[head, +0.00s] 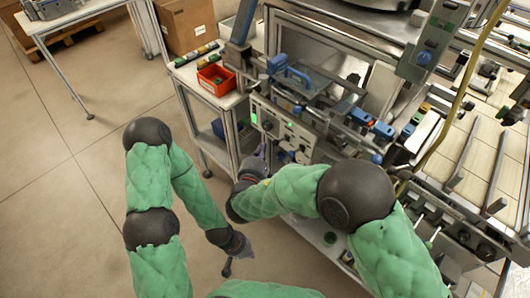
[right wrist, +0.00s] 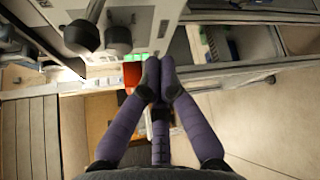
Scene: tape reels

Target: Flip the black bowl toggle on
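The grey control panel (head: 283,126) is on the front of the machine, with a green display, dark knobs and small switches. The black bowl toggle cannot be told apart from the other small controls, and no labels are readable. My right gripper (head: 258,154) is just in front of the panel's lower left part. In the right wrist view its fingertips (right wrist: 158,78) are together with nothing seen between them. Two dark round knobs (right wrist: 82,36) (right wrist: 118,40) are up and left of the fingertips, apart from them. My left gripper (head: 228,266) hangs low over the floor; its fingers are too small to judge.
A cart (head: 208,95) with a red bin (head: 217,78) stands left of the panel. Blue-handled machine parts (head: 290,72) are above the panel. Rails and a yellow cable (head: 462,88) are at the right. The floor (head: 70,190) at left is clear.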

